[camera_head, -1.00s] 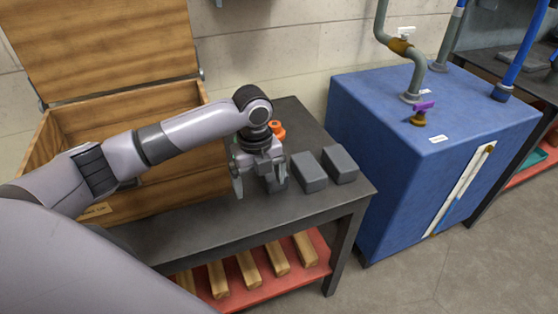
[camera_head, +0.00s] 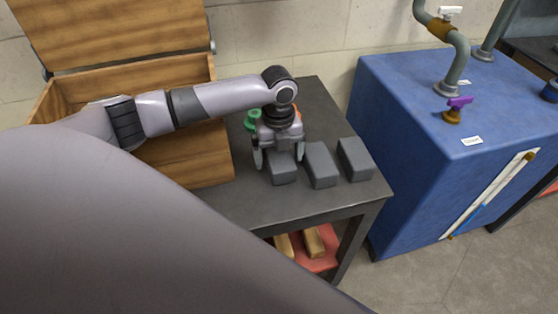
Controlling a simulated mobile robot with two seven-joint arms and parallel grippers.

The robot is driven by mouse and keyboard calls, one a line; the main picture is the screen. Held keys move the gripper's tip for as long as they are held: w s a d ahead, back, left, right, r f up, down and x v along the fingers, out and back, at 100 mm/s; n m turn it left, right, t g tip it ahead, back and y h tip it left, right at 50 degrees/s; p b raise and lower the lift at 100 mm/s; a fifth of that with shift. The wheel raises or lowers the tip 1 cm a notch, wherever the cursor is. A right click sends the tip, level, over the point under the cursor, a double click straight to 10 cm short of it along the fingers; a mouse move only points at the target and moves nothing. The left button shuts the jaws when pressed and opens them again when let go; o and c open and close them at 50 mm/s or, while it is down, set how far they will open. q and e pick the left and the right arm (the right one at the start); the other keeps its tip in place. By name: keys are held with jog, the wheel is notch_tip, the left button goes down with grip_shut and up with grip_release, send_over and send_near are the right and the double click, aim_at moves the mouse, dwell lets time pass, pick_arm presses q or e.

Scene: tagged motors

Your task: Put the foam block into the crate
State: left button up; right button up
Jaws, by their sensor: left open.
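Three grey blocks sit in a row on the dark table (camera_head: 245,205): a left one (camera_head: 284,173), a middle one (camera_head: 321,166) and a right one (camera_head: 355,160). They look alike, and I cannot tell which is the foam block. My left gripper (camera_head: 279,158) is open, pointing down, with its fingers on either side of the left block. I cannot tell whether they touch it. The wooden crate (camera_head: 190,155) stands at the left with its lid raised. My left arm crosses in front of it, and its inside is mostly hidden. My right gripper is not in view.
A green part (camera_head: 252,119) stands behind my left gripper, with an orange part (camera_head: 297,113) partly hidden there. A blue cabinet (camera_head: 420,150) with pipes stands right of the table. Wooden bars (camera_head: 313,242) lie on a red lower shelf. The table's front is clear.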

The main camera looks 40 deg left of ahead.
aim_at(279, 154)
pick_arm(q)
jog(key=shift+f, duration=0.3)
jog(key=c, duration=1.1)
jog(key=shift+r+p, duration=1.05)
jog(key=shift+r, duration=9)
